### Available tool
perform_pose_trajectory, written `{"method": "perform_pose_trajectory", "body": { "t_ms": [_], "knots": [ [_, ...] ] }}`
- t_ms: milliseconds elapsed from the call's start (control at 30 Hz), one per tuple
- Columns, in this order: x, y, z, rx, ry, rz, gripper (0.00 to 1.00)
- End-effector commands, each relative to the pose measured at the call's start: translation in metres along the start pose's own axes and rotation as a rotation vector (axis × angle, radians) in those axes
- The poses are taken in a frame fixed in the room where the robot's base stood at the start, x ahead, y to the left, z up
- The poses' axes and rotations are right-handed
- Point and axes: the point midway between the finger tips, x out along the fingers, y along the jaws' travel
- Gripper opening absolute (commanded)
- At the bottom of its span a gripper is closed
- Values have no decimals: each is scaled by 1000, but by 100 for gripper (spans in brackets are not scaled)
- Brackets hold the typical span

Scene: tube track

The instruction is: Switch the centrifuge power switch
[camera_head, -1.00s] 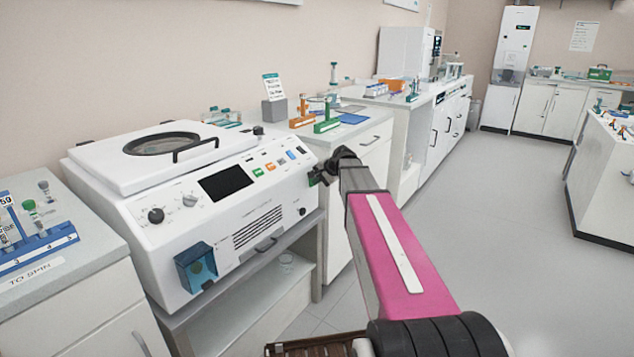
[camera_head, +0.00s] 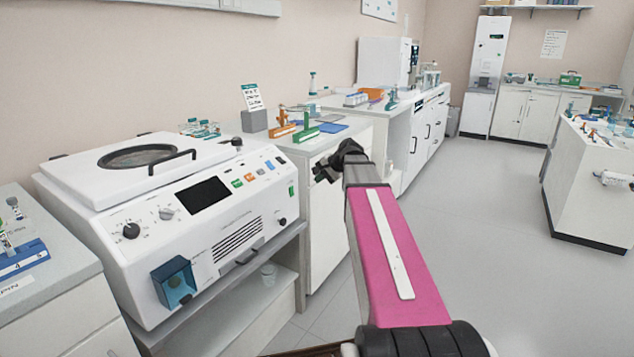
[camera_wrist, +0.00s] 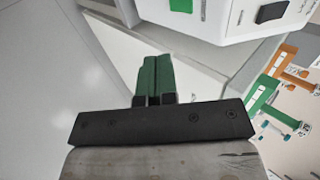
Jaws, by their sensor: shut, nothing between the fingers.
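The white centrifuge (camera_head: 205,250) stands on a grey bench at left, lid closed. Its front panel has a dark screen (camera_head: 203,194), knobs and several coloured buttons. A small upright green part (camera_head: 291,190), possibly the power switch, is at the panel's right end; its on/off position is too small to tell. My gripper (camera_head: 322,172) is to the right of the panel, apart from it. In the wrist view its green fingers (camera_wrist: 156,72) are shut together and empty. A green square (camera_wrist: 181,5) on a white housing shows beyond them at the top edge.
A side counter (camera_head: 345,150) right of the centrifuge holds an orange rack (camera_head: 283,130), a green rack (camera_head: 305,133) and a sign stand (camera_head: 254,121). A tube rack (camera_head: 22,258) is at far left. The floor (camera_head: 470,230) at right is clear.

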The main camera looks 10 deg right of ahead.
Motion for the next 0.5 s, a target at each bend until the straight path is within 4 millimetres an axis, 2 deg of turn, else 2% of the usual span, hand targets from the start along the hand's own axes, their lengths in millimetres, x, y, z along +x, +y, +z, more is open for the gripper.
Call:
{"method": "perform_pose_trajectory", "body": {
  "t_ms": [500],
  "knots": [
    [2, 4, 0, 0, 0, 0, 0]
  ]
}}
